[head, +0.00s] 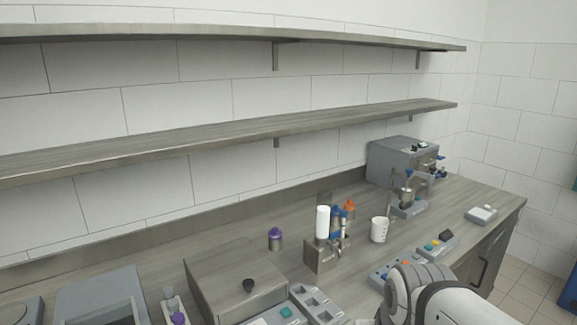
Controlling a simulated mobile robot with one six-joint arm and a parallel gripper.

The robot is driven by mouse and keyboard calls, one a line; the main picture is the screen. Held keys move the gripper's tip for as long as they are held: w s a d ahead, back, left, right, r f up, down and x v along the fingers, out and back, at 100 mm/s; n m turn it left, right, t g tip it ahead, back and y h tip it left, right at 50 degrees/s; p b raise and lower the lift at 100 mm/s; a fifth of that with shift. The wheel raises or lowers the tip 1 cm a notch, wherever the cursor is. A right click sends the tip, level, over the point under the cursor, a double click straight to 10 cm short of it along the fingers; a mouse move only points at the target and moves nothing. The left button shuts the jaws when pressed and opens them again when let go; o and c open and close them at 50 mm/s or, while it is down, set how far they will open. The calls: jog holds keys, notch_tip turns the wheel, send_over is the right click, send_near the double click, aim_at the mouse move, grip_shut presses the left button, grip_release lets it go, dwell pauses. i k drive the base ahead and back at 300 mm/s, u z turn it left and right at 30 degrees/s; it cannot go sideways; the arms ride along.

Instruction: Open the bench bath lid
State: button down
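I cannot tell for certain which thing is the bench bath. A wood-grained box (225,268) with a flat, closed-looking top stands at the front of the bench, left of centre. A grey box (98,290) with a sloped top stands further left, cut off by the bottom edge. A grey machine (390,160) with small fittings on top stands at the back right. My gripper is not in view; only a white link of my arm shows at the bottom right.
A dispenser with a white cylinder (322,222) and a white cup (379,230) stand mid-bench. A purple-capped jar (275,239) is behind the wood-grained box. Button panels (436,243) sit near the front right edge. Two long shelves (230,135) overhang the back.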

aim_at(224, 290)
jog(key=z, duration=0.1)
jog(key=k, duration=0.9)
jog(key=u, duration=0.6)
jog(key=i, duration=1)
jog(key=u, duration=0.05)
